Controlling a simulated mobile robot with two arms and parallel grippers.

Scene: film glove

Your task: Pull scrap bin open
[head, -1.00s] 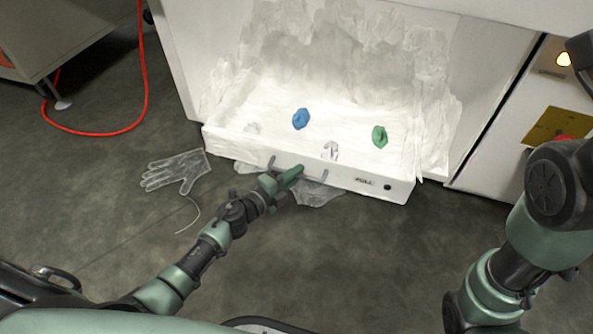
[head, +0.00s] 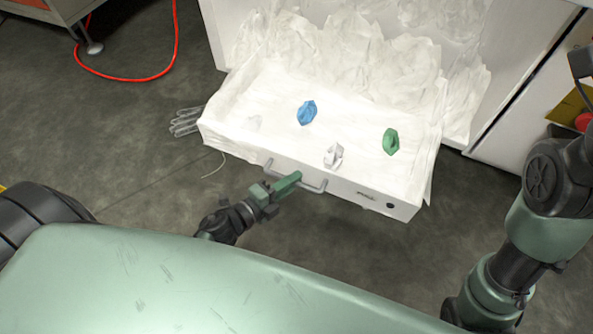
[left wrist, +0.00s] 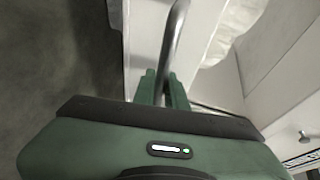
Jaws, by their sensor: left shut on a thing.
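The scrap bin (head: 228,137) is a white drawer, pulled out from the white machine, lined with clear film. A bar handle (head: 313,188) is on its front, beside a dark round spot and a label. My left gripper (head: 291,180) is shut on the handle; in the left wrist view its green fingers (left wrist: 163,88) stand on both sides of the metal bar (left wrist: 176,35). Inside the bin lie a blue scrap (head: 307,112), a green scrap (head: 391,141) and a whitish crumpled scrap (head: 333,156). My right arm shows at the right; its gripper is out of view.
A red hose (head: 130,79) runs across the floor at the upper left. Bare floor lies in front of the bin.

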